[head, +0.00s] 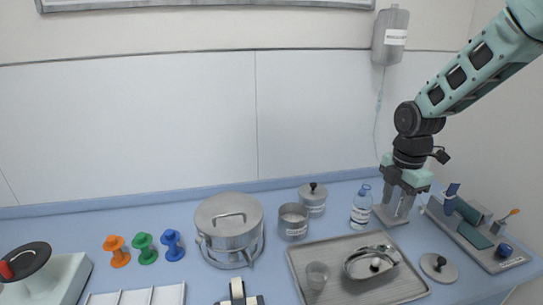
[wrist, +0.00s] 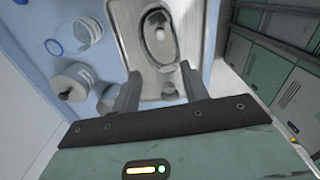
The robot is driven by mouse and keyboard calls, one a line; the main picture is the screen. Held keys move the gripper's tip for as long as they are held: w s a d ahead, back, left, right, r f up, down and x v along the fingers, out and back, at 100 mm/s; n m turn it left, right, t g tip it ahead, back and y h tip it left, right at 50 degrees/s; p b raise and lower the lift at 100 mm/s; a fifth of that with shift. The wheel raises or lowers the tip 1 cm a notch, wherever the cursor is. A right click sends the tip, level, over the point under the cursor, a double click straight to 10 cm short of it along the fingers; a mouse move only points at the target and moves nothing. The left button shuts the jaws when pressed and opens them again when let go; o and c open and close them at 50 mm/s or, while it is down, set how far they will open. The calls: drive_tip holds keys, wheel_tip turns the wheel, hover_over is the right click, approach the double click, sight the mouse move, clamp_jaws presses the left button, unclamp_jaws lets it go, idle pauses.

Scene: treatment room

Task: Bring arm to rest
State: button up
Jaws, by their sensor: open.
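My gripper (head: 396,212) is at the right of the counter, below my teal arm, with its fingers pointing down. Its two fingers are apart with nothing held between them. It is just right of a clear bottle (head: 361,207) with a blue cap, over a small grey plate (head: 381,217); whether it touches the plate I cannot tell. In the wrist view my gripper (wrist: 162,90) shows both fingers spread, with a light tray (wrist: 122,22) and an oval metal dish (wrist: 158,38) beyond them.
A metal tray (head: 297,262) with a dish and a glass lies in front. A round lid (head: 438,267) and a tray of tools (head: 512,263) are at right. Pots (head: 229,229), coloured spools (head: 143,248) and a scale (head: 68,277) stand left. A bag (head: 391,37) hangs on the wall.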

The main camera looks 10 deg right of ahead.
drive_tip(key=s+a+r+m+b, duration=0.15)
drive_tip(key=s+a+m, duration=0.4)
drive_tip(key=a, duration=0.95)
drive_tip(key=s+a+m, duration=0.3)
drive_tip(key=s+a, duration=0.2)
drive_tip(key=s, duration=0.4)
drive_tip(key=s+a+m+b, duration=0.1)
drive_tip(key=s+a+m, duration=0.2)
drive_tip(key=s, duration=0.6)
drive_tip(key=shift+s+a+r+y, duration=0.3)
drive_tip(key=shift+s+a, duration=0.1)
drive_tip(key=shift+a, duration=0.45)
